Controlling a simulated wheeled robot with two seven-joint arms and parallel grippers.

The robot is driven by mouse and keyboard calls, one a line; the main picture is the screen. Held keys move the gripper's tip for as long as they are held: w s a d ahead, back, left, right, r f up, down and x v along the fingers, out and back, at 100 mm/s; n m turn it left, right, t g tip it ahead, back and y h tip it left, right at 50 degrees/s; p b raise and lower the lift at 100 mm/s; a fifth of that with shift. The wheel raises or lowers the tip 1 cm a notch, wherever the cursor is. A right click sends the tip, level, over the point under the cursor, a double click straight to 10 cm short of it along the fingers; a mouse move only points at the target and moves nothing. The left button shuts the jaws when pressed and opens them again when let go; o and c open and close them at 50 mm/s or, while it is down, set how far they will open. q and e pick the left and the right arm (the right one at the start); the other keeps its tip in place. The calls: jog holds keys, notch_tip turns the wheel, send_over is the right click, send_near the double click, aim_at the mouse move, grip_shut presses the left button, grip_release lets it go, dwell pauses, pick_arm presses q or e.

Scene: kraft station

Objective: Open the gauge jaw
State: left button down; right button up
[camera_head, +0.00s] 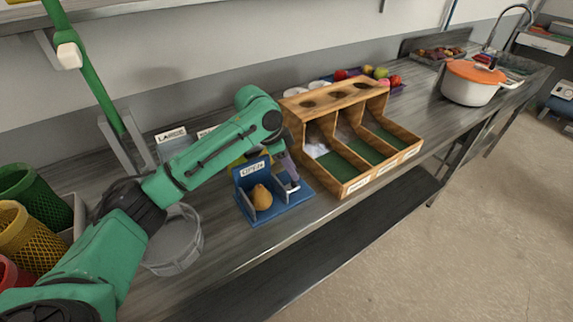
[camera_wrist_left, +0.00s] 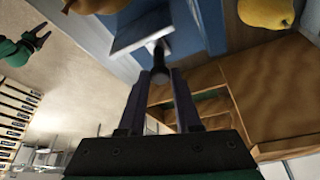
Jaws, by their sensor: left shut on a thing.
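The blue gauge (camera_head: 278,213) stands on the bench with an OPEN label (camera_head: 252,169) on its back. A brown-yellow pear (camera_head: 261,197) sits in it, beside a grey jaw plate (camera_head: 292,187). My left gripper (camera_head: 288,172) is over the right side of the gauge. In the left wrist view its fingers (camera_wrist_left: 157,90) are shut on the dark knob (camera_wrist_left: 160,68) of the jaw plate (camera_wrist_left: 138,32). The pear (camera_wrist_left: 98,4) is cut off at the top there. My right gripper (camera_wrist_left: 36,40) shows small at the left edge, its dark fingers apart and empty.
A wooden sorting rack (camera_head: 345,188) with three green-floored bays stands just right of the gauge. A grey round bin (camera_head: 176,248) stands to the left, near coloured mesh baskets (camera_head: 35,232). A yellow fruit (camera_wrist_left: 265,12) lies behind the gauge. An orange-lidded pot (camera_head: 470,90) is farther right.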

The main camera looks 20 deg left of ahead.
pick_arm(q)
jog(key=shift+w+d+r, duration=0.25)
jog(key=shift+w+d, duration=0.15)
jog(key=shift+w, duration=0.25)
jog(key=shift+d+f, duration=0.1)
jog(key=shift+s, duration=0.1)
jog(key=c, duration=0.6)
grip_release()
jog(key=shift+a, duration=0.2)
jog(key=shift+s+d, duration=0.1)
pick_arm(e)
jog(key=shift+w+d+r, duration=0.2)
jog(key=shift+d, duration=0.05)
pick_arm(q)
jog(key=b+v, duration=0.2)
jog(key=v, duration=1.2)
jog(key=shift+r, duration=0.25)
pick_arm(e)
jog(key=shift+f, duration=0.9)
jog(key=shift+s, duration=0.1)
